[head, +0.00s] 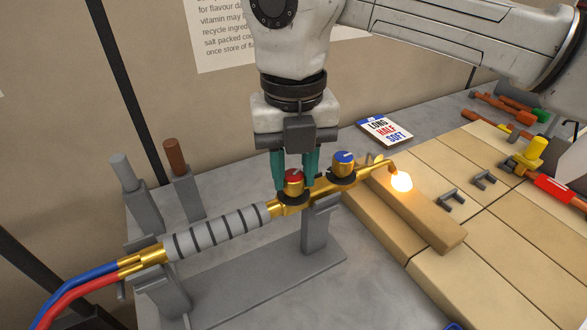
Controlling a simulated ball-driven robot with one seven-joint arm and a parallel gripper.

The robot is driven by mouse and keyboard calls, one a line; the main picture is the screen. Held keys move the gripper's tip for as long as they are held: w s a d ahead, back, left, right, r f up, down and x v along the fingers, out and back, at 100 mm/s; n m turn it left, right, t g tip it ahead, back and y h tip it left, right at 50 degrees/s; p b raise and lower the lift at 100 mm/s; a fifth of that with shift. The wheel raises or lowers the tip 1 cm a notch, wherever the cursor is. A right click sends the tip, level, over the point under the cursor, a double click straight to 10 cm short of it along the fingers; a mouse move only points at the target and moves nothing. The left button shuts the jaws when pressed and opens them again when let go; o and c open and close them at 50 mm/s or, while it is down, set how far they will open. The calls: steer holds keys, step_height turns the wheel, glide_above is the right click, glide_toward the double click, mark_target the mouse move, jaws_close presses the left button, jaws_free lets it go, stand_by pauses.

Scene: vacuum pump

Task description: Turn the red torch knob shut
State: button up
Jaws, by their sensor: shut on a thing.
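The red torch knob (292,180) sits on top of the brass torch body (288,204), on a dark round base. My gripper (293,186) points down over it, its teal fingers on either side of the knob and closed on it. The blue knob (344,162) stands on the torch just right of my gripper and apart from it. The torch rests on a grey stand (316,230). A bright flame (401,181) glows at its tip on the right.
Red and blue hoses (82,287) run from the torch's grey ribbed handle (215,234) to the lower left. Grey and brown upright rods (176,157) stand at left. A brick block (410,212) lies under the flame. A small printed card (385,130) lies behind. Tools (510,110) lie at right.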

mark_target(294, 176)
steer(key=m+b, duration=0.1)
steer(key=m, duration=0.4)
steer(key=shift+m, duration=0.3)
stand_by(0.4)
steer(key=o, duration=1.1)
steer(key=shift+c, duration=0.2)
steer(key=shift+r, duration=0.1)
step_height(294, 176, up, 11)
steer(key=shift+f, duration=0.2)
